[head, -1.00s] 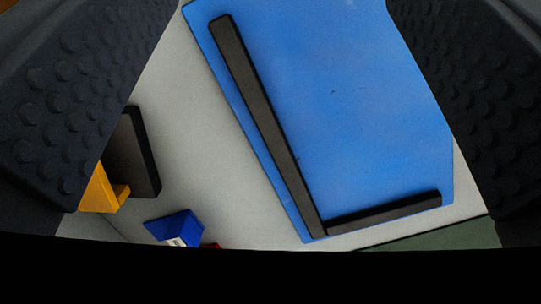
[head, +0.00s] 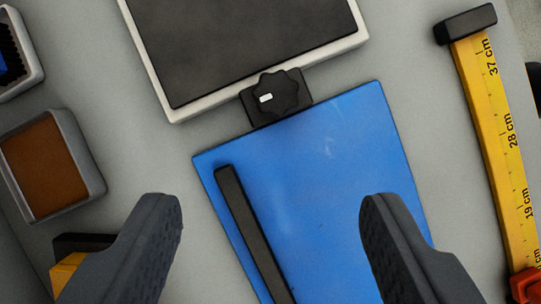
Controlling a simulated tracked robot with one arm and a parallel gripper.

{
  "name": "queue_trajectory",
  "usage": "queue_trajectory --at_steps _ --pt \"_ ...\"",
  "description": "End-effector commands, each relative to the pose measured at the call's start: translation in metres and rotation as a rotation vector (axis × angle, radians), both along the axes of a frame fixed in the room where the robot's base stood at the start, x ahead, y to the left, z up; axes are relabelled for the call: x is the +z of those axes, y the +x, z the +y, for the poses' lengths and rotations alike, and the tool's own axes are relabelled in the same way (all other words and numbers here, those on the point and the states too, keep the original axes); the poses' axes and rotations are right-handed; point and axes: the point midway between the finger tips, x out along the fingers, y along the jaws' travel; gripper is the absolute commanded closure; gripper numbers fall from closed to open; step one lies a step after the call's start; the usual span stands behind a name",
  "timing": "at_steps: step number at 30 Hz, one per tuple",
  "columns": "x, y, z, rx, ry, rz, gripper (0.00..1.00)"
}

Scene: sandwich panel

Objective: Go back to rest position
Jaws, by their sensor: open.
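My gripper (head: 270,212) is in the lower part of the head view, its two dark grey fingers spread wide apart. It is open, with nothing held between the fingers. Below it lies a blue panel (head: 320,170) on the grey table. A black bar (head: 252,232) lies along the panel's left side and shows between the fingers. The right finger covers part of the panel's right side.
A dark plate with a white rim (head: 172,115) and black knob (head: 278,93) lies beyond the panel. A grey tray with a brown inside (head: 94,165) stands left. A yellow ruler (head: 490,120) lies right. Grey table (head: 412,80) shows between. A yellow piece (head: 66,272) is partly hidden lower left.

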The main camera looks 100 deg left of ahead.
Motion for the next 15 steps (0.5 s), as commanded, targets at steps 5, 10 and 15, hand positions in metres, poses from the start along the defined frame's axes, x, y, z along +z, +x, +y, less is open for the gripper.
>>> queue_trajectory --at_steps 5,10,15 --pt "0.025 0.008 -0.013 0.069 0.027 -0.016 0.43" --pt "0.073 0.018 -0.035 0.212 0.071 -0.066 0.43" --pt "0.119 0.024 -0.059 0.358 0.097 -0.124 0.43"
